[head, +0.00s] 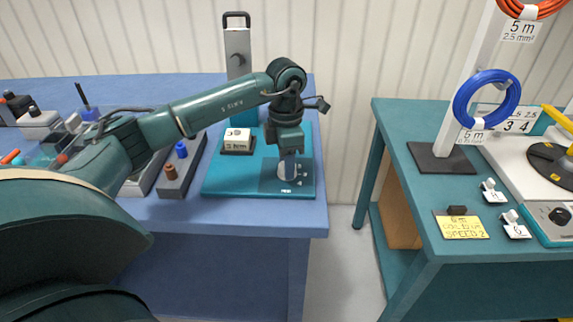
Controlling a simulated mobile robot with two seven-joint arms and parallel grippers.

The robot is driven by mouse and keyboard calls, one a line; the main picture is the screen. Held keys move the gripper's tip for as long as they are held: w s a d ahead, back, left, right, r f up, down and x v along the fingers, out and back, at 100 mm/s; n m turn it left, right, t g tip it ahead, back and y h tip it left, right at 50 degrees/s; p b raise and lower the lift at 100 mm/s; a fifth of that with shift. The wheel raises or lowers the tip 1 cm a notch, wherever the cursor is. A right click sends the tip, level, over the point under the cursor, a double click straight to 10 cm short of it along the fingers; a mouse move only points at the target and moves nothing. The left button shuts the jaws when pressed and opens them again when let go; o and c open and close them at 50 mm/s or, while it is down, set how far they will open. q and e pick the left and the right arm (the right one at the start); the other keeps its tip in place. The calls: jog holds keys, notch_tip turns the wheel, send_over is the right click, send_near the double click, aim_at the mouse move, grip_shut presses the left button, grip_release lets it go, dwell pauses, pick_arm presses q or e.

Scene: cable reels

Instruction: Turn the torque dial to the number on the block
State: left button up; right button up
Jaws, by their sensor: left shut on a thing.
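The torque dial (286,173), a pale round knob, sits on a dark panel at the front right of the teal base on the blue table. My left gripper (288,168) points straight down over it and is shut on it. The fingers hide part of the dial and its marks, so its setting cannot be read. The block (237,141) with a white face and dark writing stands on the base to the left of the dial; its number is too small to read surely. My right gripper is not in view.
A grey post (238,55) with a dark handle rises behind the base. A separate green table (480,215) at the right holds cable reels and a yellow note (461,227); a floor gap lies between.

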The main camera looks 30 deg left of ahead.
pick_arm(q)
jog(key=m+b, duration=0.1)
jog(key=m, duration=0.4)
jog(key=shift+m+b, duration=0.3)
jog(key=shift+b, duration=0.1)
jog(key=m+b, duration=0.1)
jog(key=m, duration=0.2)
jog(key=shift+m, duration=0.9)
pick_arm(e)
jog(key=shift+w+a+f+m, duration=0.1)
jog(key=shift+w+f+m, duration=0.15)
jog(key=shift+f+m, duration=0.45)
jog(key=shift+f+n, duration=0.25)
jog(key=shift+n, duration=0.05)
pick_arm(q)
jog(key=o, duration=1)
